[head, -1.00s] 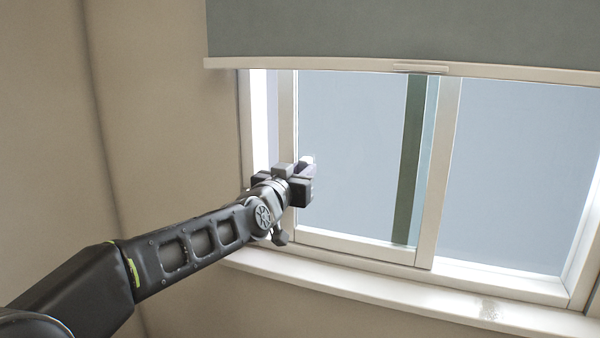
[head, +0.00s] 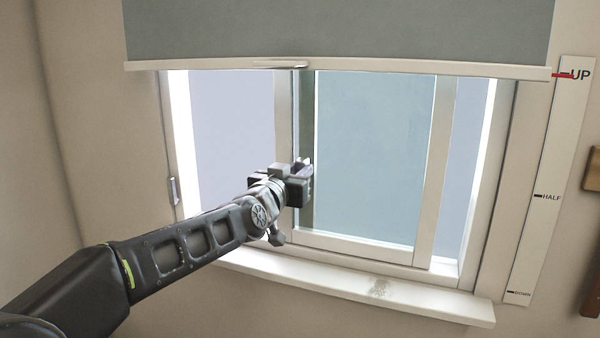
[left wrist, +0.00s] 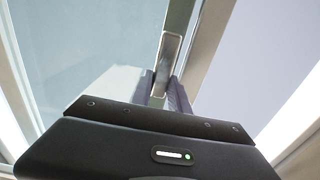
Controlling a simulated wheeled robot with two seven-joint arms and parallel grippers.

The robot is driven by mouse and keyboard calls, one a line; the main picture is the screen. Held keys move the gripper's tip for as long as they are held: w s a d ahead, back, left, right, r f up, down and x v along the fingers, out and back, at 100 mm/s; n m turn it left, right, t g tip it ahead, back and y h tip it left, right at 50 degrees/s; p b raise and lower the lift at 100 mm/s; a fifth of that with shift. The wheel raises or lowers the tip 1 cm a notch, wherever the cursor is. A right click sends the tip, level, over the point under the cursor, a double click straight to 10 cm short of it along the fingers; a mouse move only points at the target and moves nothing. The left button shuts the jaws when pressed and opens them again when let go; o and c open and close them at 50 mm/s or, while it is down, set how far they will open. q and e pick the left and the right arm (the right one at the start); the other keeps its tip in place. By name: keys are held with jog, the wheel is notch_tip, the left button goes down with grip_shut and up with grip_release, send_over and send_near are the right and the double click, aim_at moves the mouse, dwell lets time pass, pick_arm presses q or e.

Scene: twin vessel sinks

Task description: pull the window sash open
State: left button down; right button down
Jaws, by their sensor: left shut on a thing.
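The window sash (head: 436,170) is a cream-framed pane standing toward the right of the window, with an open gap (head: 232,120) to its left. My left gripper (head: 301,172) is at the sash's left upright, shut on the sash handle. In the left wrist view the metal handle (left wrist: 170,50) rises from between the fingers (left wrist: 163,90) of the gripper. In the head view my gripper hides the handle. My right gripper is not in view.
A grey blind (head: 340,30) hangs above, its bottom rail over the window top. A sill (head: 350,290) runs below. A small latch (head: 173,190) is on the left jamb. A scale marked UP, HALF and DOWN (head: 545,190) is on the right wall, its red pointer at UP.

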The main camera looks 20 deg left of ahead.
pick_arm(q)
jog(key=c, duration=1.2)
grip_release()
jog(key=shift+a, duration=0.1)
jog(key=shift+c, duration=0.2)
jog(key=shift+s, duration=0.1)
jog(key=s+b, duration=0.1)
jog(key=s, duration=0.6)
jog(key=shift+s+d+b, duration=0.25)
jog(key=shift+s+b, duration=0.05)
jog(key=shift+b, duration=0.1)
